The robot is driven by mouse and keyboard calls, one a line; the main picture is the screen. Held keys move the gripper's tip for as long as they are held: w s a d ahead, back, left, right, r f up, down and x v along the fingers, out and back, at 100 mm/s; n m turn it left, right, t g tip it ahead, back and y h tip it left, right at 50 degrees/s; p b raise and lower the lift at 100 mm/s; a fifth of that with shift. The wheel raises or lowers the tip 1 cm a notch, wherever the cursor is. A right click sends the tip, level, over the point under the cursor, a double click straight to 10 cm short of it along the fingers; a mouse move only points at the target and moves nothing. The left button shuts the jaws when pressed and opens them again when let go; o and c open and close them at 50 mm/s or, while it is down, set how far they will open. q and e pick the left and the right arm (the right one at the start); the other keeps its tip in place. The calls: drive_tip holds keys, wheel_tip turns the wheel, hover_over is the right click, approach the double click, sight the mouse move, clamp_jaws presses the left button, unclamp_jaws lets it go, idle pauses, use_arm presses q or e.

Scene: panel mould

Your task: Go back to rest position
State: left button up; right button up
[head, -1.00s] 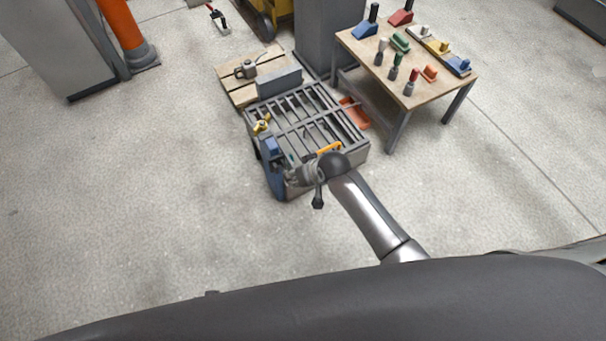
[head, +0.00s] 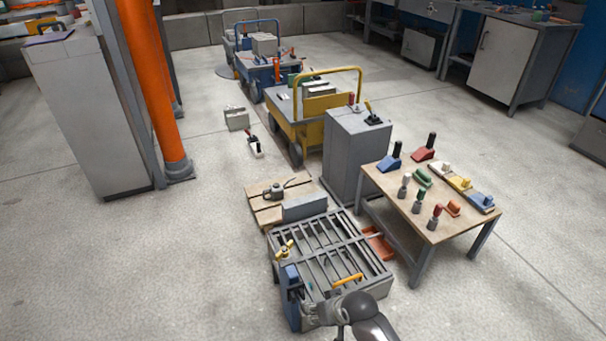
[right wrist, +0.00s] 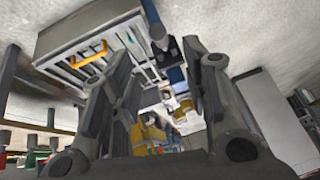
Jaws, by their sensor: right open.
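My right gripper (head: 326,312) is at the bottom of the head view, by the near end of the grey slatted panel mould (head: 352,238). Part of it is hidden by my own wrist. In the right wrist view, its two fingers stand wide apart with nothing between them (right wrist: 165,95). The mould, with its orange handle (right wrist: 88,56), shows beyond the left finger there. I cannot tell if the gripper touches the mould. My left gripper is in neither view.
A wooden table (head: 420,212) with several coloured tools stands right of the mould. A grey cabinet (head: 352,160) and a yellow cart (head: 312,127) are behind. An orange post (head: 150,85) stands at the left. The floor (head: 150,260) left of the mould is clear.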

drive_tip(key=s+d+f+g+h, duration=0.1)
drive_tip(key=s+d+f, duration=0.3)
drive_tip(key=s+f, duration=0.4)
drive_tip(key=s+d+f+g+h, duration=0.1)
drive_tip(key=s+d+f, duration=0.35)
drive_tip(key=s, duration=0.65)
drive_tip(key=s+d+f+g+h, duration=0.1)
drive_tip(key=s+d+f, duration=0.3)
drive_tip(key=s+f, duration=0.4)
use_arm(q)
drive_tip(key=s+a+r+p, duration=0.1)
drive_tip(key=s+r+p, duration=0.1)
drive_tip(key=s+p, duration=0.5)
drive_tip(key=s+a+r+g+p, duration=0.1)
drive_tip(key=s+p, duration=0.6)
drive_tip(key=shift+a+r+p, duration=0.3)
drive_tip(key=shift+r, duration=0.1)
use_arm(e)
drive_tip(key=s+d+r, duration=0.1)
drive_tip(key=s+r, duration=0.1)
drive_tip(key=s, duration=0.5)
drive_tip(key=s+d+r+g, duration=0.1)
drive_tip(key=s+r, duration=0.1)
drive_tip(key=s, duration=0.5)
drive_tip(key=shift+r, duration=0.4)
drive_tip(key=shift+s, duration=0.1)
